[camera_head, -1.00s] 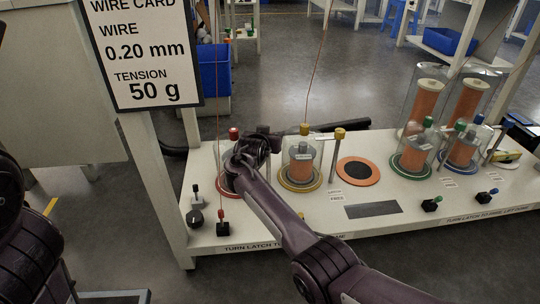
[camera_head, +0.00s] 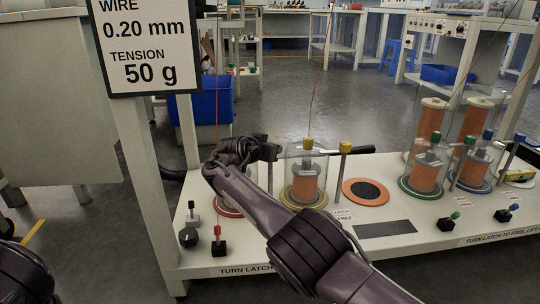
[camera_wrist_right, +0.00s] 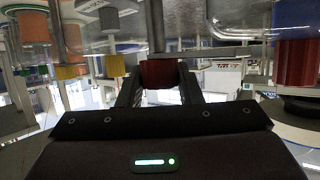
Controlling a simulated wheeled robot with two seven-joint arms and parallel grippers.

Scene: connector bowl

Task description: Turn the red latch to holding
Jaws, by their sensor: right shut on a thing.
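My right arm reaches in from the bottom right in the head view. Its right gripper (camera_head: 266,150) is at the red station, left of the yellow dome. In the right wrist view, the fingers are shut on the red latch's red cap (camera_wrist_right: 160,73). In the head view the latch and most of the red dome are hidden behind my wrist; only part of the red base ring (camera_head: 228,211) shows. Which way the latch points cannot be told. My left arm shows at the lower left edge; its gripper is out of view.
The yellow dome (camera_head: 304,167) and yellow latch (camera_head: 345,148) stand close on the right. Beyond are an orange disc (camera_head: 365,191) and the green (camera_head: 425,172) and blue domes. Small knobs, including a red one (camera_head: 218,233), line the front. A wire card (camera_head: 145,50) hangs left.

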